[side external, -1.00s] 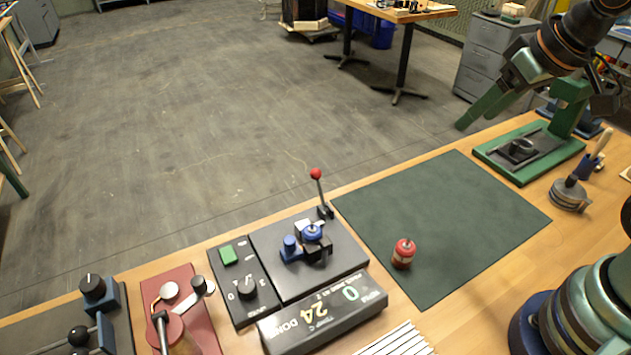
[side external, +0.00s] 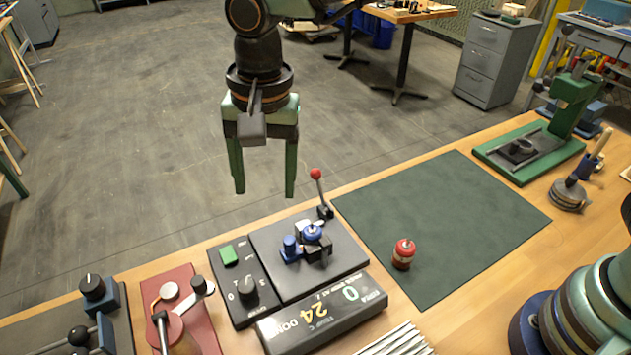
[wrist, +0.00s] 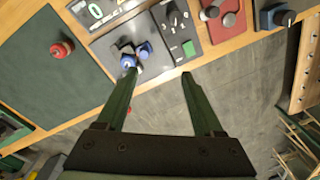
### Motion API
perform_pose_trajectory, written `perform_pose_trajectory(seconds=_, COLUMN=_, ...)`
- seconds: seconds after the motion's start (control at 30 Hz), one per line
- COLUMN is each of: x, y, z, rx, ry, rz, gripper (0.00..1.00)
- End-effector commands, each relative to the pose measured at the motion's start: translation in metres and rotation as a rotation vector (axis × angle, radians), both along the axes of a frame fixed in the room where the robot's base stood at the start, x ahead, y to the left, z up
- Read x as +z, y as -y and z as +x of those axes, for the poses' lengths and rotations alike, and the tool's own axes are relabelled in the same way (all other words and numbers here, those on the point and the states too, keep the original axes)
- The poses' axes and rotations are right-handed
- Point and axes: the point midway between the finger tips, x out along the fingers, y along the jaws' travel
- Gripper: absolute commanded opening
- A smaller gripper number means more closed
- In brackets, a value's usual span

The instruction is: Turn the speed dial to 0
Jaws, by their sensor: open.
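The speed dial (side external: 247,291) is a black knob on a dark panel, with small white marks and a 0 beside it. Its exact pointer direction is too small to tell. It also shows near the top of the wrist view (wrist: 173,14). A green button (side external: 229,256) sits on the same panel. My gripper (side external: 264,192) is open and empty, with its green fingers pointing down. It hangs above the panel and apart from it. In the wrist view its fingertips (wrist: 158,74) frame the floor and bench edge near the green button.
Right of the dial stand a blue-capped thruster fixture (side external: 312,236), a red-knobbed lever (side external: 319,190) and a tilted display (side external: 322,318) showing 0 and 24. A red stand (side external: 187,318) is left of it. A small red jar (side external: 403,254) sits on the mostly clear green mat (side external: 450,225).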

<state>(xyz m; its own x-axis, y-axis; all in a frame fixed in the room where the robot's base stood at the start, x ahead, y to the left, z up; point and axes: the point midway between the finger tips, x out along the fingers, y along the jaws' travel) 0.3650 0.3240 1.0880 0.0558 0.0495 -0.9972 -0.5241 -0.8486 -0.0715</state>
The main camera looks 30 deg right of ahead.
Motion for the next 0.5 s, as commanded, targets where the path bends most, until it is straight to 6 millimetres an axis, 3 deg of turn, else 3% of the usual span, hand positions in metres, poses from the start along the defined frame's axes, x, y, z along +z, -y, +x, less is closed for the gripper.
perform_pose_trajectory(seconds=0.03, x=-0.012, y=-0.018, z=-0.007, rx=-0.015, ry=-0.019, rz=-0.013, gripper=0.69)
perform_pose_trajectory(seconds=0.1, x=-0.024, y=-0.037, z=-0.014, rx=-0.047, ry=-0.036, rz=-0.026, gripper=0.69)
perform_pose_trajectory(seconds=0.2, x=-0.036, y=-0.054, z=-0.022, rx=-0.080, ry=-0.051, rz=-0.039, gripper=0.69)
perform_pose_trajectory(seconds=0.5, x=-0.058, y=-0.064, z=-0.028, rx=-0.106, ry=-0.061, rz=-0.050, gripper=0.69)
